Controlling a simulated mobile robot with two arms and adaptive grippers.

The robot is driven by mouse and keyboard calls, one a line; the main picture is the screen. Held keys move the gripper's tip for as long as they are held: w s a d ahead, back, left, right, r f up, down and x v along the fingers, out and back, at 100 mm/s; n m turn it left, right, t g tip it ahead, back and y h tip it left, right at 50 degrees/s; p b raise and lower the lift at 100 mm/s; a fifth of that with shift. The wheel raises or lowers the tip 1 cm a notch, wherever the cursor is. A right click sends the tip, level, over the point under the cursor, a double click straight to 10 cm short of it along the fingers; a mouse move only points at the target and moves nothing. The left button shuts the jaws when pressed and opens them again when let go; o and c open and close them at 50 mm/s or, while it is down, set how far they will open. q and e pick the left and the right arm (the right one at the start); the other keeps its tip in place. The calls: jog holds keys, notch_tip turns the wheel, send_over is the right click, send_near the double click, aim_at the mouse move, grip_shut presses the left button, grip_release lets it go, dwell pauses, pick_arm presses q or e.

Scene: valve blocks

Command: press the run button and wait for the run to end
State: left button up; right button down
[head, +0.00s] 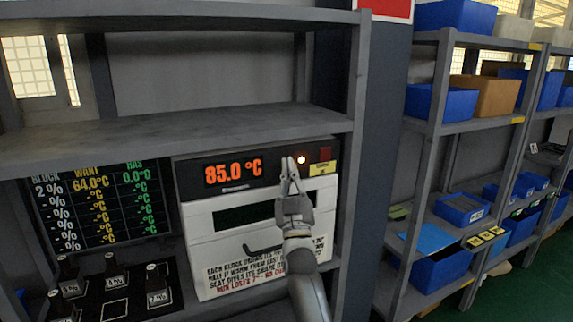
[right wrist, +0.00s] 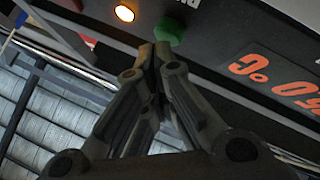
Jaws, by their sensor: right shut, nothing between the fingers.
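The grey machine (head: 190,181) stands on a shelf and its display (head: 233,171) reads 85.0 °C in orange. An orange lamp (head: 301,159) is lit on its front panel; it also glows in the right wrist view (right wrist: 124,13). A green button (right wrist: 171,31) shows in the right wrist view, beside the lamp. My right gripper (head: 290,161) is shut and empty, its fingertips (right wrist: 153,50) at the green button. I cannot tell if they press it. In the head view the fingertips hide that button. My left gripper is not in view.
A red button (head: 326,154) and yellow label (head: 322,168) sit right of the lamp. A board (head: 100,207) lists wanted and actual values, with 64.0 and 0.0 °C on top. Several black labelled blocks (head: 158,291) stand lower left. Shelves with blue bins (head: 441,103) are right.

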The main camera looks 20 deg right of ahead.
jog(key=s+p, duration=0.3)
jog(key=s, duration=0.3)
dwell(0.5)
jog(key=shift+d, duration=0.1)
